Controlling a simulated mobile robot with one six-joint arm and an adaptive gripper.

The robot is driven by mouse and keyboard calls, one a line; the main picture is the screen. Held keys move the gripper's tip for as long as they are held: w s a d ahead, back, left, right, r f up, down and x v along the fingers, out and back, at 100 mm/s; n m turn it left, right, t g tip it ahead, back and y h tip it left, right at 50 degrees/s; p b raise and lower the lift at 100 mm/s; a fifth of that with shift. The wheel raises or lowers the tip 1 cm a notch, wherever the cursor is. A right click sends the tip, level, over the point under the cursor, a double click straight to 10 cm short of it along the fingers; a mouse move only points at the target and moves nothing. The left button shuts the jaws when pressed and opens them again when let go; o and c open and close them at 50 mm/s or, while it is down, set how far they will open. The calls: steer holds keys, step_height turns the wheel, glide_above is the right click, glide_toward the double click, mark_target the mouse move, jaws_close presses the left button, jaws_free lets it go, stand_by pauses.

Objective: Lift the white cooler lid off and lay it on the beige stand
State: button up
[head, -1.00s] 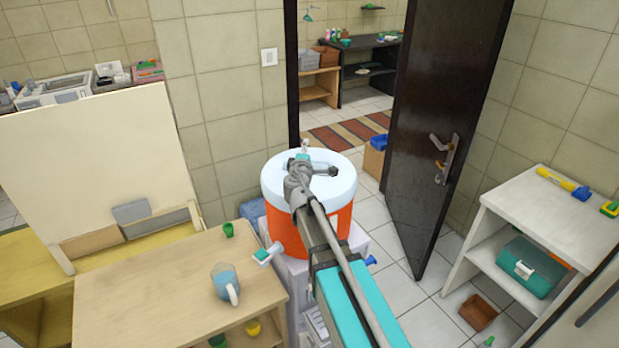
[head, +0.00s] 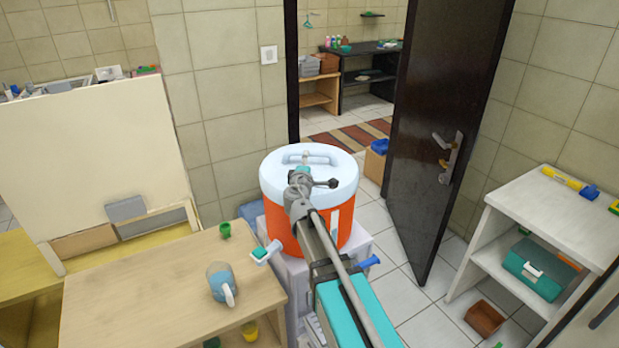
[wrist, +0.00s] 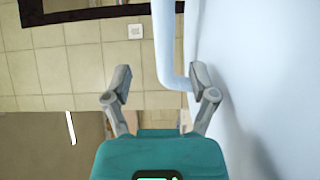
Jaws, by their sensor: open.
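The white lid (head: 340,170) sits on the orange cooler (head: 282,235), with its pale handle (head: 308,159) arching up at the back. My gripper (head: 305,174) is over the lid, just in front of the handle in the head view, and hides part of the lid. In the wrist view my gripper (wrist: 160,77) is open and empty. The handle (wrist: 165,55) shows there beside the right finger, and the lid (wrist: 265,80) fills the right side. I cannot tell whether they touch. Two pieces could be the beige stand: a light wooden table (head: 150,285) at left and an off-white shelf (head: 535,215) at right.
A dark door (head: 432,130) stands open behind the cooler at right. Tiled floor shows between door and shelf.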

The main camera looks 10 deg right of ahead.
steer(key=shift+f, duration=0.45)
steer(key=shift+w+r, duration=0.2)
steer(key=shift+w, duration=0.25)
steer(key=shift+w+d, duration=0.2)
steer(key=shift+x, duration=3.1)
steer(key=shift+f, duration=0.1)
steer(key=shift+c, duration=0.2)
jaws_close()
